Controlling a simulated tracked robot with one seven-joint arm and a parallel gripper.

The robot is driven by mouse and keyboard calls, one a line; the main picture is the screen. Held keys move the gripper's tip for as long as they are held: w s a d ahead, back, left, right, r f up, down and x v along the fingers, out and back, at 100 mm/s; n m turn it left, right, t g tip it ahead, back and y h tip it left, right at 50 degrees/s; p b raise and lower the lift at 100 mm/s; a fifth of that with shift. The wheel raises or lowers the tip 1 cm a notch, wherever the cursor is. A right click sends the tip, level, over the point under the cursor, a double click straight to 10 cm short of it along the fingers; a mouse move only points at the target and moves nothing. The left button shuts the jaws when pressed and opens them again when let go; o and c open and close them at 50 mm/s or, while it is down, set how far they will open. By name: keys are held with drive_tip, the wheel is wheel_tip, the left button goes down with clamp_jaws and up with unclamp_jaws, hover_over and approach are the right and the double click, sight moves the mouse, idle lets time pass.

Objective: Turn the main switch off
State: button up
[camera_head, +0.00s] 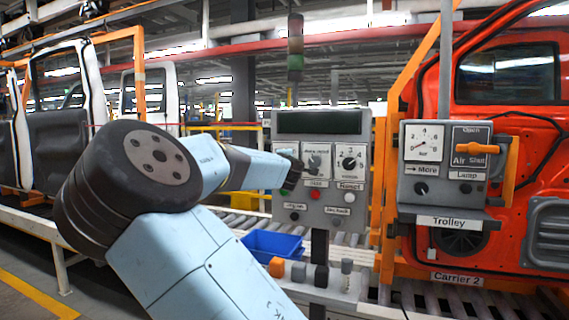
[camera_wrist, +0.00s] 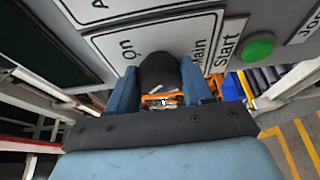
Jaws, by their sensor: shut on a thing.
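The main switch is a black rotary knob (camera_wrist: 158,70) in the wrist view, on a white plate lettered "Main". My gripper (camera_wrist: 162,85) has its two blue fingers on either side of the knob, shut on it. In the head view my arm reaches right to the grey control panel (camera_head: 322,208), and my gripper (camera_head: 284,172) is at its upper-left dial plate. The gripper and arm hide most of the switch there. The pointer direction of the switch cannot be told.
A green Start button (camera_wrist: 258,48) sits close beside the switch plate. Two more dials (camera_head: 317,161) (camera_head: 350,162) are to the right. A red button (camera_head: 315,195) and a white button (camera_head: 350,198) sit below. The Trolley box (camera_head: 445,190) stands further right, a blue bin (camera_head: 272,244) below.

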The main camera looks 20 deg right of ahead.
drive_tip(key=shift+a+f, duration=0.15)
drive_tip(key=o, duration=1)
drive_tip(key=shift+o, duration=0.2)
drive_tip(key=v, duration=1.3)
drive_tip(key=shift+s, duration=0.3)
drive_tip(key=shift+a, duration=0.1)
